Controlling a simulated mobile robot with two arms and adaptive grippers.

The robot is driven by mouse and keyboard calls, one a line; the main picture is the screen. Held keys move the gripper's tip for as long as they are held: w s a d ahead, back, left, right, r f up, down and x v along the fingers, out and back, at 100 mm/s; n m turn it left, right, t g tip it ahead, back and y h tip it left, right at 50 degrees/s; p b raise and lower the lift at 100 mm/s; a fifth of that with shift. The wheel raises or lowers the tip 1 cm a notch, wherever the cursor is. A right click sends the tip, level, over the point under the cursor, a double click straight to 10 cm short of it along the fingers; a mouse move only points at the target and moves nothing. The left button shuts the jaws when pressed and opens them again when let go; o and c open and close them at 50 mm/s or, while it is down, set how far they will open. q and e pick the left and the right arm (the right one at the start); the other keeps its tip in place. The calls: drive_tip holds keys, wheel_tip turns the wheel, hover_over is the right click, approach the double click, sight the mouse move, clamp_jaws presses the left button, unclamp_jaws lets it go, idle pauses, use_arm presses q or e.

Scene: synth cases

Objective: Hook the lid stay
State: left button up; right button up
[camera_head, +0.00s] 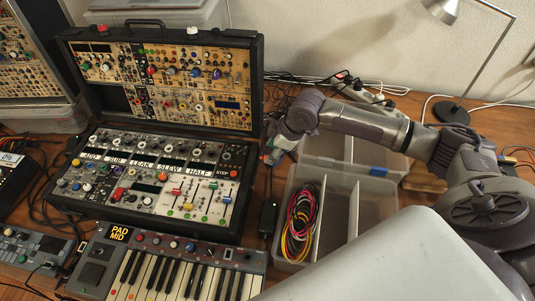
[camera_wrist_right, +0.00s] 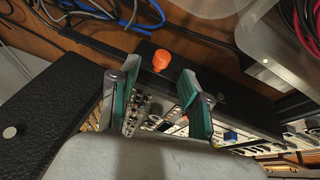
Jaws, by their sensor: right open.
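The black synth case (camera_head: 150,213) stands open on the table, its lid (camera_head: 257,80) raised at the back. My right gripper (camera_head: 275,150) is at the case's right side, near where lid and case meet. In the right wrist view, my right gripper (camera_wrist_right: 158,72) is open, its green-padded fingers apart. An orange knob (camera_wrist_right: 162,59) shows between and just beyond the fingertips, by the black case edge. I cannot tell whether it belongs to the lid stay, and I cannot make out the stay clearly. The lid's black side (camera_wrist_right: 55,115) bears a pale round stud (camera_wrist_right: 10,132). My left gripper is out of view.
A clear divided bin (camera_head: 340,215) with coiled cables (camera_head: 299,222) stands close right of the case. A keyboard (camera_head: 180,270) lies in front. A lamp (camera_head: 452,110) and a power strip (camera_head: 355,90) are behind. Loose cables run along the wall.

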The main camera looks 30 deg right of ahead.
drive_tip(key=shift+x, duration=1.8)
clamp_jaws()
